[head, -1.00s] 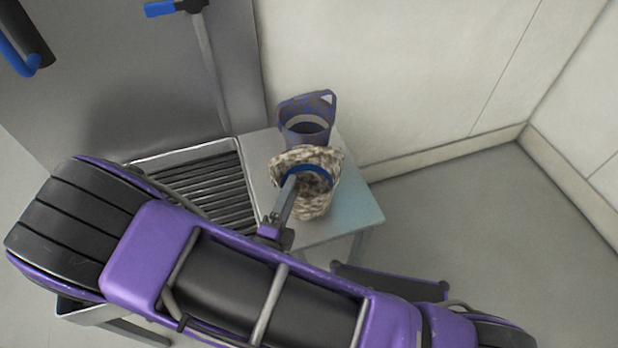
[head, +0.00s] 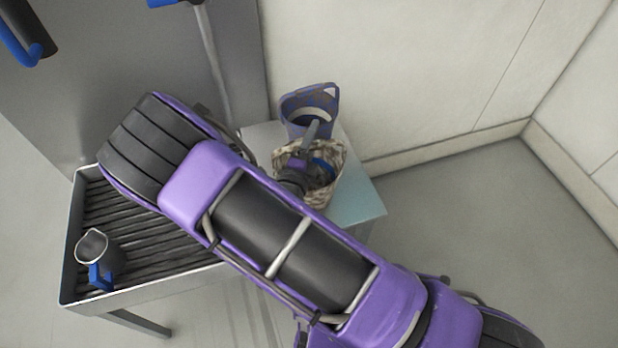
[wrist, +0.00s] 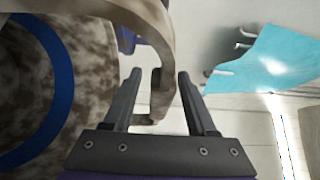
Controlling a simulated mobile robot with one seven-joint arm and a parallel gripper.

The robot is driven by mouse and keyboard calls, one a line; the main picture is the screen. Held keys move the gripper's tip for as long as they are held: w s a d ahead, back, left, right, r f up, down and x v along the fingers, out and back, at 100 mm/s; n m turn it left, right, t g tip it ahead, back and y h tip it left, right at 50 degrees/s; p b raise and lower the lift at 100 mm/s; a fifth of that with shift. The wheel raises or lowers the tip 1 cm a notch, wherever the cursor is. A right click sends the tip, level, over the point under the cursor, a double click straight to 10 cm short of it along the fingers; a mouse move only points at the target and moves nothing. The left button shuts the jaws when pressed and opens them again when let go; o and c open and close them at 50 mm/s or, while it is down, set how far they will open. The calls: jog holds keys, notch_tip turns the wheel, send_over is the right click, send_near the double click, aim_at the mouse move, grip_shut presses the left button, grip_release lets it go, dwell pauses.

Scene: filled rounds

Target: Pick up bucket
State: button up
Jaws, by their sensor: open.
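A mottled beige-brown bucket (head: 338,164) with a blue band stands on a small table (head: 362,205). It fills the left of the wrist view (wrist: 93,62). A blue-purple bucket (head: 301,98) with a loop handle at its rim stands behind it, near the wall. My gripper (head: 314,130) is over the mottled bucket in the head view, partly hidden by my arm. In the wrist view its open fingers (wrist: 157,90) lie on both sides of a curved beige piece, which looks like the mottled bucket's handle. Contact cannot be told.
A ribbed metal tray table (head: 165,243) stands at the left with a metal jug (head: 93,248) with a blue handle on it. Walls close off the back and right. The floor (head: 470,230) at the right is clear.

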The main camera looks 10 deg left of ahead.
jog(key=shift+w, duration=0.1)
grip_shut()
dwell(1.4)
